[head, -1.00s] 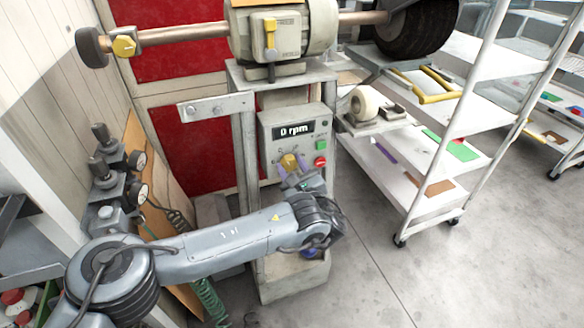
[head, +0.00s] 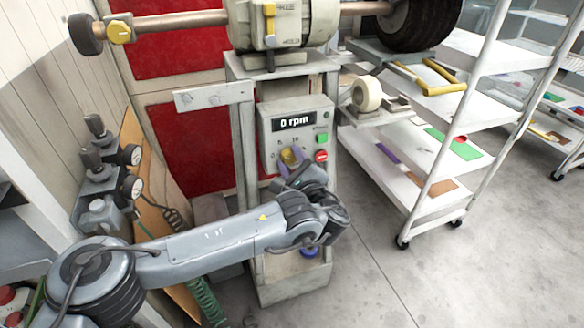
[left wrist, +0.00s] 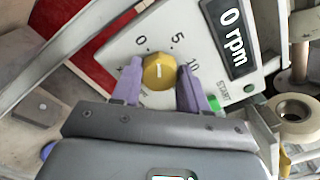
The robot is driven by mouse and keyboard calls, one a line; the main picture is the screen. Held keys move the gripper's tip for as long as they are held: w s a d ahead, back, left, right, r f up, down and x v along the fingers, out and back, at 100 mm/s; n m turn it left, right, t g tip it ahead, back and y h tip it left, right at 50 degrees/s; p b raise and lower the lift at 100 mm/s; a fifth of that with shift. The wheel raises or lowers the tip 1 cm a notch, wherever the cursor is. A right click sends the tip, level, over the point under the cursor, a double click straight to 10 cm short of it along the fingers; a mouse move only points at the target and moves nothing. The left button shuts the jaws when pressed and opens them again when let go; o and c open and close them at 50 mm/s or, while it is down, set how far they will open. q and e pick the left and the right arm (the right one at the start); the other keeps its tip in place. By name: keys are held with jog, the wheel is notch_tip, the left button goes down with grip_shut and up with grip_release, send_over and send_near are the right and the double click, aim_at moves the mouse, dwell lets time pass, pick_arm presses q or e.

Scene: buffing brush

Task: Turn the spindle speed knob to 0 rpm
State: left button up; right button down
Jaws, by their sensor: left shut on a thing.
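The yellow spindle speed knob (head: 289,155) is on the grey control box (head: 268,140); it shows closer in the left wrist view (left wrist: 159,72). A pale line on its face points between the 0 and 5 marks in that view. The display (head: 294,121) reads 0 rpm. My left gripper (head: 291,161) is at the knob, with its purple fingers on either side of it, shut on it, as the left wrist view also shows (left wrist: 160,76). The fingers hide part of the dial in the head view. My right gripper is not in view.
A green start button (head: 321,139) and a red button (head: 321,156) sit just right of the knob. The buffing motor (head: 275,25) with its shaft is above. A white shelf cart (head: 430,180) stands at the right. The floor in front is clear.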

pick_arm(q)
jog(key=n+b, duration=0.1)
jog(key=n, duration=0.1)
jog(key=n+b, duration=0.2)
jog(key=shift+f+b, duration=0.3)
jog(key=shift+r+n+b, duration=0.15)
jog(key=shift+n+b, duration=0.8)
jog(key=shift+n, duration=0.25)
jog(key=o, duration=1.1)
jog(key=shift+r, duration=0.1)
jog(key=shift+c, duration=0.2)
jog(key=shift+s, duration=0.1)
